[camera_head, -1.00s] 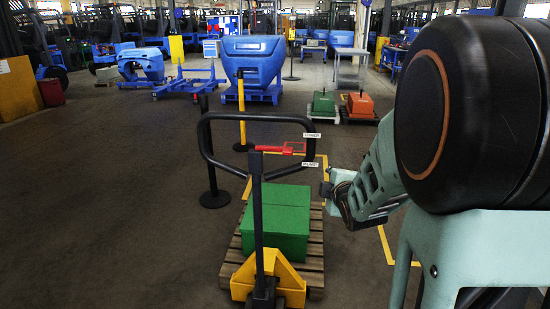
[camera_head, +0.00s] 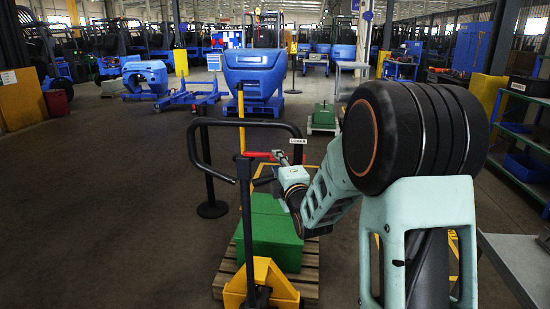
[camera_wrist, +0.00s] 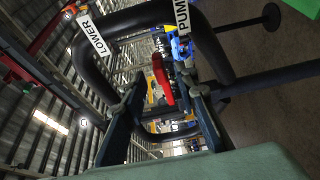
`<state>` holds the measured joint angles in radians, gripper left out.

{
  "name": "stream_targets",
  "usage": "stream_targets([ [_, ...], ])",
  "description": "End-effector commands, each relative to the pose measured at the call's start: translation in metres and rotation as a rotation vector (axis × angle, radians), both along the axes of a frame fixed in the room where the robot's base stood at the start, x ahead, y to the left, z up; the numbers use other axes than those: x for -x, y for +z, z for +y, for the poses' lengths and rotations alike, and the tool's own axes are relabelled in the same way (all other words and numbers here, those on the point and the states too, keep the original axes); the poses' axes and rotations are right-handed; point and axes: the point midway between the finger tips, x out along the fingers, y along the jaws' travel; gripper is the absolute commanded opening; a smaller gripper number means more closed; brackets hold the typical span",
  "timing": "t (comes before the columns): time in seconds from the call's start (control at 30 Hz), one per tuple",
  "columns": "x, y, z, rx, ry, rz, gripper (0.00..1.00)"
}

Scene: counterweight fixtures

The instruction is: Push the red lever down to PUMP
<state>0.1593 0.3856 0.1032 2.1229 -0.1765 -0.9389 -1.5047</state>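The red lever (camera_head: 260,155) sits on the black loop handle (camera_head: 202,160) of a yellow pallet jack (camera_head: 262,285). It lies a little below the LOWER label (camera_head: 298,141); the PUMP label is hidden behind my gripper in the head view. The wrist view shows the red lever (camera_wrist: 163,80), the LOWER label (camera_wrist: 95,36) and the PUMP label (camera_wrist: 183,18). My gripper (camera_wrist: 160,88) is open, with a finger on either side of the lever in that view. I cannot tell whether either finger touches it. In the head view my gripper (camera_head: 284,158) is at the handle's right side.
A green block (camera_head: 270,235) sits on a wooden pallet (camera_head: 310,265) behind the jack's upright. A black post base (camera_head: 212,209) stands left of it. Shelving (camera_head: 525,140) and a grey tabletop (camera_head: 520,260) are at the right. The floor at left is clear.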

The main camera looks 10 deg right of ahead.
Motion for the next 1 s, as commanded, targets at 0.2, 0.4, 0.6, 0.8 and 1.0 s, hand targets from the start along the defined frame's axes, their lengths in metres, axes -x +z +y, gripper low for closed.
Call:
stream_targets([
  [0.2,-0.029,0.0,0.002,0.0,0.0,0.002,0.28],
  [0.4,-0.038,-0.001,0.003,0.0,0.0,0.001,0.28],
  [0.6,-0.039,0.0,0.003,0.0,0.0,0.001,0.28],
  [0.8,-0.039,0.0,0.003,0.0,0.0,0.001,0.12],
  [1.0,-0.039,0.0,0.003,0.0,0.0,0.001,0.0],
])
